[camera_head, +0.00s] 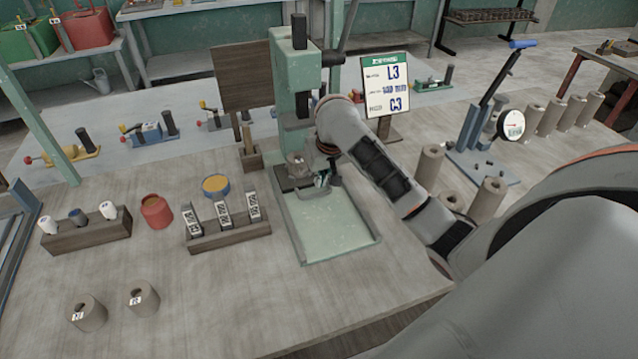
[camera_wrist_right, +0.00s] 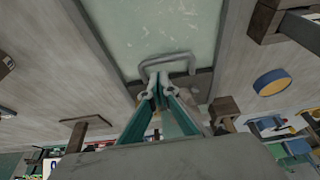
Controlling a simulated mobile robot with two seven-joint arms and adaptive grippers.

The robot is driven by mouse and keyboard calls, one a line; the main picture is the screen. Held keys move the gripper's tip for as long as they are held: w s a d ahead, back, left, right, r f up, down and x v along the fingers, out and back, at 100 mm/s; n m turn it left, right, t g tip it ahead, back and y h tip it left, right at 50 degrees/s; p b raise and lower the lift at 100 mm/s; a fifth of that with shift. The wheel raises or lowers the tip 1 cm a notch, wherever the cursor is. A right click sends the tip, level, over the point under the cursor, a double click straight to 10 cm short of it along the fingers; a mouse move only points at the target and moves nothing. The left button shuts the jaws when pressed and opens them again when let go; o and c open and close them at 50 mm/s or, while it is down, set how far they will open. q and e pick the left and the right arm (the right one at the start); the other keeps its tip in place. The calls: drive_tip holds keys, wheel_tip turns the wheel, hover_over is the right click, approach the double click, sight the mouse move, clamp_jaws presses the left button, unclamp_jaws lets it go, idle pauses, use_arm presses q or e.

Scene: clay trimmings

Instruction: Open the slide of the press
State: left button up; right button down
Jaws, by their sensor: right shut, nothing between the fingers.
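The press (camera_head: 303,75) is a green column on the table with a pale green bed (camera_head: 335,225) in front of it. A dark slide (camera_head: 290,183) sits at the foot of the column. In the right wrist view its grey bar handle (camera_wrist_right: 166,58) projects over the bed. My right gripper (camera_head: 326,179) is low in front of the column, at the slide. Its teal fingers (camera_wrist_right: 156,82) are shut with nothing between them. The fingertips appear within the handle's loop; whether they touch it I cannot tell. My left gripper is in neither view.
A wooden rack (camera_head: 90,232) and a second rack with labelled pieces (camera_head: 228,240) stand left of the bed, with red and blue tins (camera_head: 156,212) nearby. A sign (camera_head: 386,85) and a gauge device (camera_head: 480,140) stand right. The table's front middle is clear.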

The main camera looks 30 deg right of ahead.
drive_tip(key=shift+x, duration=1.35)
